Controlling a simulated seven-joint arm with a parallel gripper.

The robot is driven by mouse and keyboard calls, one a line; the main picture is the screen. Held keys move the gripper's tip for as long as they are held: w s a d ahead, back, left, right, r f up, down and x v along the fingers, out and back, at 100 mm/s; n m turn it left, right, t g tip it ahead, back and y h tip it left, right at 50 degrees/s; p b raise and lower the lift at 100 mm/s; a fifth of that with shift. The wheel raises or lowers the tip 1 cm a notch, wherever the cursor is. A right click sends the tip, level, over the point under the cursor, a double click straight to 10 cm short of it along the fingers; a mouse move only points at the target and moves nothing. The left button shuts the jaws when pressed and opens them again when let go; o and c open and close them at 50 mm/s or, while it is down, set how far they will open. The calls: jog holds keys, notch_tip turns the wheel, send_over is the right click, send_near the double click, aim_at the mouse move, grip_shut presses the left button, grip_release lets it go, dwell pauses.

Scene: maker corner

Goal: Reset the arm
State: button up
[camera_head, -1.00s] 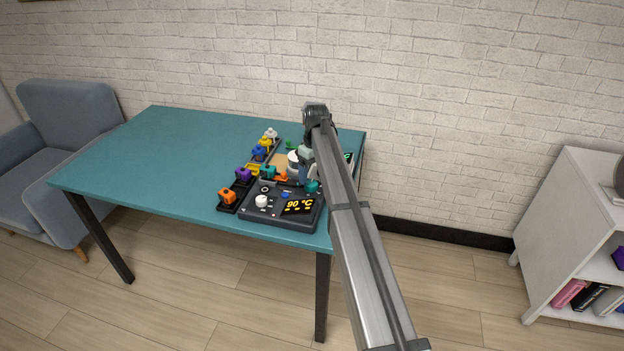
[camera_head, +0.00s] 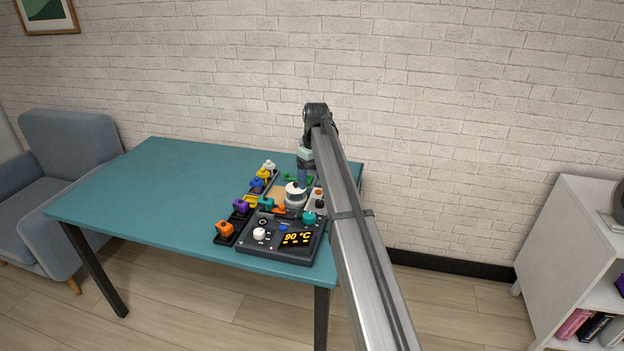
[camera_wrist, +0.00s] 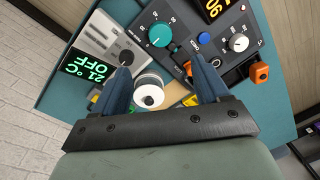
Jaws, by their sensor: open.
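My arm (camera_head: 358,240) reaches from the lower right over the right end of the teal table (camera_head: 130,200). My gripper (camera_wrist: 163,82) is open, with its two blue fingers apart above the table and nothing held between them. In the head view the arm hides part of the gripper. Below the fingers in the wrist view is a white round pot with a black knob (camera_wrist: 149,96); it also shows in the head view (camera_head: 296,194). A dark control box (camera_head: 278,238) with a "90 °C" display stands at the table's front right.
A grey device (camera_wrist: 100,48) showing "21 °C OFF" is beside the pot. A row of colored knobbed pieces (camera_head: 241,206) runs left of the control box. The table's left half is clear. A brick wall stands behind, a white shelf (camera_head: 570,240) at right.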

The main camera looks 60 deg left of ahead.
dwell(0.3)
